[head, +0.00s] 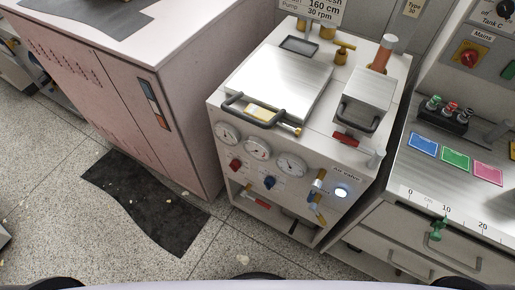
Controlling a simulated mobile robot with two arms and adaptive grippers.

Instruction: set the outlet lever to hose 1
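A white machine cabinet (285,150) stands in the middle of the head view. On its front, low at the right, is a brass valve piece with a blue handle (318,186), beside a lit round button (341,192). A red handle (345,138) sits near the top right front edge. A brass tap (344,50) stands on the top at the back. I cannot tell which of these is the outlet lever, and no hose 1 label is readable. Neither gripper is in view.
A pink cabinet (120,95) stands left, and a counter (455,180) with coloured cards stands right. A dark mat (145,205) lies on the speckled floor (60,215).

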